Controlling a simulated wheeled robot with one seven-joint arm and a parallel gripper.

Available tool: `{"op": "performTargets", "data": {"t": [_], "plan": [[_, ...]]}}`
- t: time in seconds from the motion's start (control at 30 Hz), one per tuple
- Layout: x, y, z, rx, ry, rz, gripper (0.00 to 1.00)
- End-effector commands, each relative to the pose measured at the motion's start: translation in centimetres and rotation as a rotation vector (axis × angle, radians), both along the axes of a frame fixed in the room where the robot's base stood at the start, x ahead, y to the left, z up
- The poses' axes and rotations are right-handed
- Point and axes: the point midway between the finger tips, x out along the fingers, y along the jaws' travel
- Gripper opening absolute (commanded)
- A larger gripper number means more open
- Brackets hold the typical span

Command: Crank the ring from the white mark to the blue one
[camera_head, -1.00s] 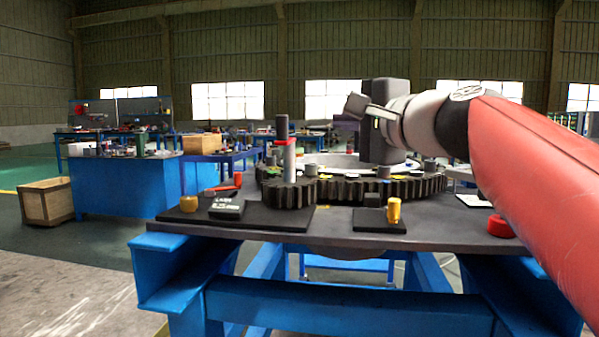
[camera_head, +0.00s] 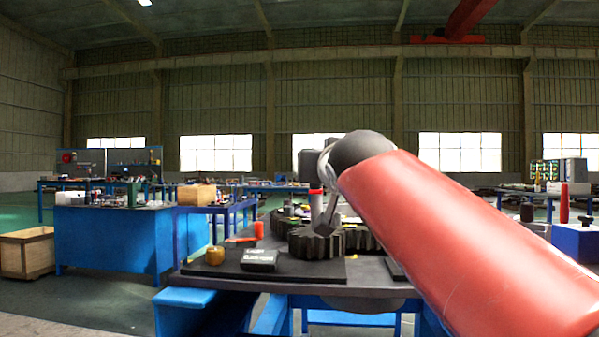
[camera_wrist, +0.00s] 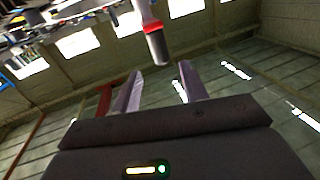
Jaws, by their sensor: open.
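The crank's small dark gear (camera_head: 316,243) sits on the table in front of the larger toothed ring (camera_head: 362,238), which is partly behind my red arm. The crank's upright post has a red collar (camera_head: 316,190) above the gear. In the wrist view, the dark crank grip (camera_wrist: 157,48) points down in the picture, just ahead of the gap between my fingertips. My gripper (camera_wrist: 158,80) is open, its two grey fingers apart and nothing between them. In the head view, my arm hides much of the gripper. I cannot make out the white or blue marks.
A blue bench (camera_head: 110,240) and wooden crate (camera_head: 27,252) stand further left. Open floor lies between.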

Motion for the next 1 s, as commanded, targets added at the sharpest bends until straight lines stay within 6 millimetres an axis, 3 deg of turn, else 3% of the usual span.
{"op": "performTargets", "data": {"t": [0.17,0.6,1.0], "plan": [[0.7,0.2,0.4,-0.051,-0.029,-0.01,0.44],[6.9,1.5,0.5,-0.046,-0.028,-0.009,0.44],[7.6,1.6,0.4,-0.046,-0.029,-0.01,0.42]]}}
